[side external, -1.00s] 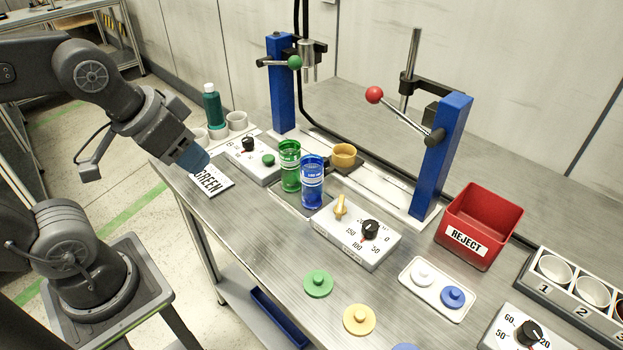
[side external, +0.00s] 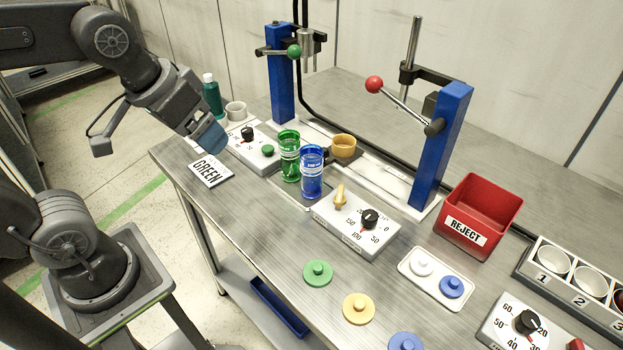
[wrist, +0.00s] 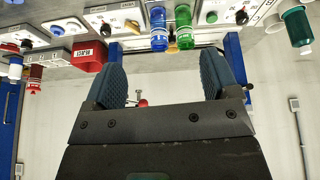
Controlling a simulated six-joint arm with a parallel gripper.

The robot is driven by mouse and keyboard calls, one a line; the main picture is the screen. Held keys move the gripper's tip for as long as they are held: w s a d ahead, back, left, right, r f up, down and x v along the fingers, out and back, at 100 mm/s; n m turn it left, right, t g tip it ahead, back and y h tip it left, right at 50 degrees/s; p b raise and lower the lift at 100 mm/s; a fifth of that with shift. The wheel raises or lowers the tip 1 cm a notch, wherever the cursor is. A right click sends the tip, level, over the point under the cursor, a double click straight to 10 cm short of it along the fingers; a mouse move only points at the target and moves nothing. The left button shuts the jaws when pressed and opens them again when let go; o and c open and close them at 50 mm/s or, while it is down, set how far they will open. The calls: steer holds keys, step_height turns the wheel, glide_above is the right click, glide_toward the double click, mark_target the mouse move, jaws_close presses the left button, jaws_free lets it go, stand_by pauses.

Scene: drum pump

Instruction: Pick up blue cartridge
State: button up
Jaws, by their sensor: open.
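The blue cartridge (side external: 312,174) stands upright on the bench at the middle of the side external view. A green cartridge (side external: 289,157) stands upright just left of it, very close. My gripper (side external: 211,142) is to the left of both, above the bench near the GREEN card, apart from the cartridges. In the wrist view my gripper (wrist: 168,80) is open with nothing between its fingers. The blue cartridge (wrist: 158,30) and green cartridge (wrist: 184,28) show beyond the fingertips near the top of that view.
A control box with a yellow switch (side external: 357,226) sits right in front of the blue cartridge. Blue press columns (side external: 283,80) and (side external: 440,150) stand behind.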

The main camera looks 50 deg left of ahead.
steer(key=w+r+n+g, duration=0.1)
steer(key=w+n+g, duration=0.25)
steer(key=w, duration=0.75)
steer(key=n+g, duration=0.2)
steer(key=n, duration=0.2)
glide_above(312, 155)
step_height(312, 155, down, 6)
steer(key=shift+t, duration=0.25)
steer(key=f, duration=0.7)
steer(key=shift+s+a+f, duration=0.15)
steer(key=shift+s+a, duration=0.05)
steer(key=shift+s, duration=0.05)
steer(key=shift+w+d+f, duration=0.1)
steer(key=shift+w+f, duration=0.05)
steer(key=shift+f, duration=1.2)
steer(key=shift+w+d+f, duration=0.1)
steer(key=shift+f, duration=1.25)
steer(key=c, duration=1.2)
